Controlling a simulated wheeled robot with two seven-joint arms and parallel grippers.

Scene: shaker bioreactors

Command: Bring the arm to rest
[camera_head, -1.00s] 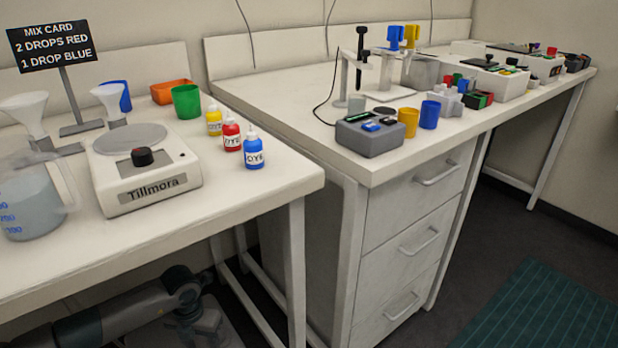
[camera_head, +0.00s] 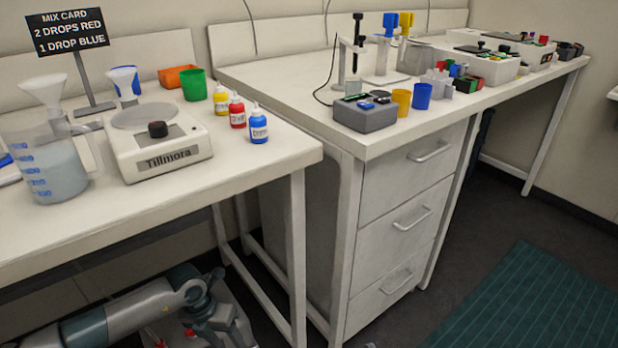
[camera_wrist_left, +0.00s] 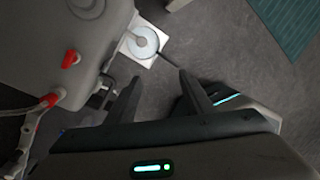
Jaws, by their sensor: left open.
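My left arm (camera_head: 140,308) shows in the head view at the lower left, low beside the left bench and below its top. In the left wrist view my left gripper (camera_wrist_left: 160,88) has its two dark fingers spread apart with nothing between them. Grey floor lies beyond the fingertips. I cannot make out the fingertips in the head view. My right arm and gripper are in neither view.
The left bench (camera_head: 200,200) holds a scale (camera_head: 160,142), a beaker (camera_head: 52,170), and dye bottles. A drawer cabinet (camera_head: 405,215) stands right of it. A green mat (camera_head: 500,305) lies on the floor. In the wrist view, a large grey body (camera_wrist_left: 50,40) is close at upper left.

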